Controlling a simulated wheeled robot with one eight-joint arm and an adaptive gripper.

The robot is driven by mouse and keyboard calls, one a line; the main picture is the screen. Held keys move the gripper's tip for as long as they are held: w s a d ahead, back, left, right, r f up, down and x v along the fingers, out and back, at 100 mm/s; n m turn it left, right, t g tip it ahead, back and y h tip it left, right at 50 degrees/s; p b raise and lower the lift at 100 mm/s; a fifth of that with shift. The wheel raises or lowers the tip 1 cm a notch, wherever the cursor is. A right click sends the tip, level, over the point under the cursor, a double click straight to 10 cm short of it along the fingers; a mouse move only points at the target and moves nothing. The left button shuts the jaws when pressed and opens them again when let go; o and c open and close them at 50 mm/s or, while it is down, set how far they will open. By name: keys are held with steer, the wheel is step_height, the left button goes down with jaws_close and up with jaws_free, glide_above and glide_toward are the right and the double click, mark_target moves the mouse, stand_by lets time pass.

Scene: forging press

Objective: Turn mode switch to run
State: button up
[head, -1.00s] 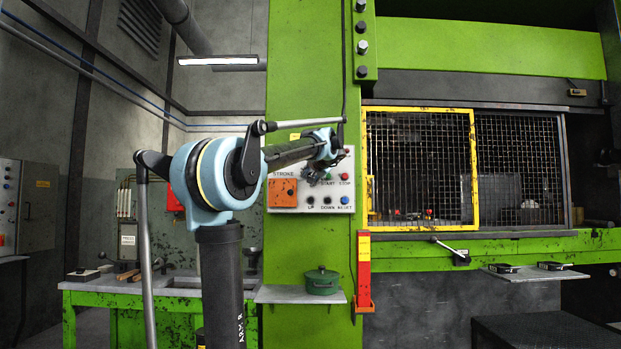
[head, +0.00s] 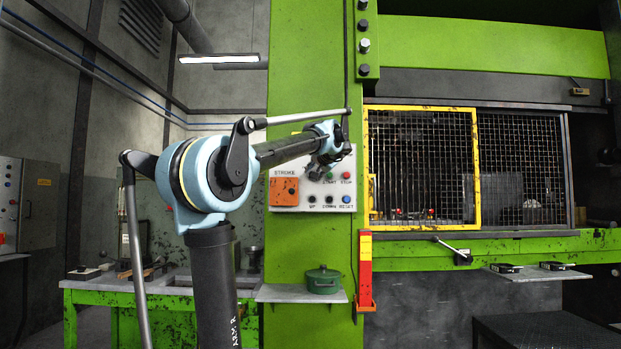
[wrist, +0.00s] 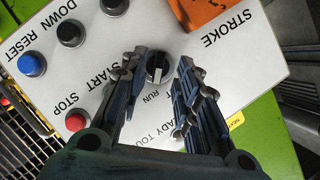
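The mode switch (wrist: 158,67) is a round black knob with a pale pointer mark on the white control panel (wrist: 235,75). The word RUN is printed just below it in the wrist view, and the pointer appears to face roughly that way. My gripper (wrist: 158,75) is open, with one finger on each side of the knob; I cannot tell whether either finger touches it. The fingers cover some of the lettering around the knob. In the head view my gripper (head: 319,168) is in front of the panel's upper part and hides the switch.
Close by are an orange STROKE plate (wrist: 192,12), a blue RESET button (wrist: 32,64), a red STOP button (wrist: 75,122) and black buttons. A shelf (head: 270,294) with a green pot (head: 322,280) is below the panel. A yellow-framed mesh guard (head: 474,165) stands to the right.

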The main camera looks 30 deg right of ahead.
steer(key=v, duration=0.9)
steer(key=shift+a, duration=0.1)
steer(key=w+a+f+n+g+y, duration=0.2)
steer(key=a+f+n+y, duration=0.1)
steer(key=a+f, duration=0.75)
steer(key=w+a+f+n+g+y, duration=0.2)
steer(key=a+f, duration=0.7)
steer(key=a, duration=0.2)
steer(key=s+a+f+n+g+y, duration=0.1)
steer(key=s+a+f+n+g, duration=0.15)
steer(key=a+f, duration=0.55)
steer(key=s+a+f+n+g+y, duration=0.1)
steer(key=s+a+f, duration=0.2)
steer(key=a+f, duration=0.45)
steer(key=s+a+f+n+g+h, duration=0.1)
steer(key=s+a+f+n+g, duration=0.1)
steer(key=s+f, duration=0.7)
steer(key=s+a+f+n+g+h, duration=0.2)
steer(key=s+f, duration=0.7)
steer(key=f, duration=1.1)
steer(key=shift+s+a+f+g, duration=0.3)
steer(key=shift+s+a+g, duration=0.05)
steer(key=shift+a, duration=0.7)
